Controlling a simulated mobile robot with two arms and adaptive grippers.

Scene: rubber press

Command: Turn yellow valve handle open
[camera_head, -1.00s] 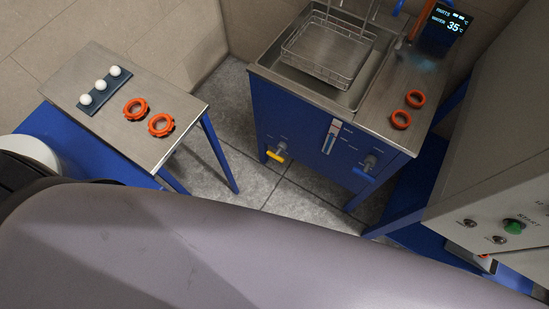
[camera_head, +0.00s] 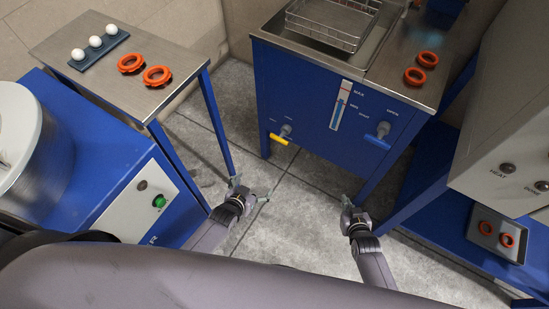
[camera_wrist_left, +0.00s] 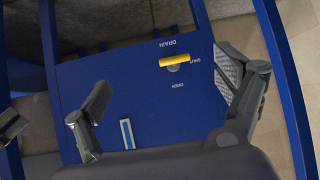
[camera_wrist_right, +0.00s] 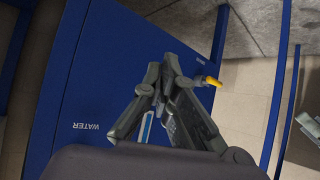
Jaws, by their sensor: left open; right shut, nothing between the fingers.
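The yellow valve handle (camera_head: 278,139) is a short bar on a grey valve at the lower left of the blue tank front (camera_head: 300,90). In the left wrist view the yellow handle (camera_wrist_left: 174,61) lies across the picture beside the label DRAIN. My left gripper (camera_head: 252,189) is open and empty, lower in the picture than the handle and apart from it. In the left wrist view its spread fingers (camera_wrist_left: 180,85) stand either side of the handle's line of sight. My right gripper (camera_head: 349,203) is shut and empty, below the blue valve handle (camera_head: 377,142). The yellow handle (camera_wrist_right: 213,81) partly shows in the right wrist view.
A steel-topped table (camera_head: 150,100) with orange rings (camera_head: 157,76) stands left. A blue machine with a green button (camera_head: 158,201) is nearer. A grey press (camera_head: 510,120) stands right, above a blue shelf. Tiled floor (camera_head: 300,225) lies open between the grippers.

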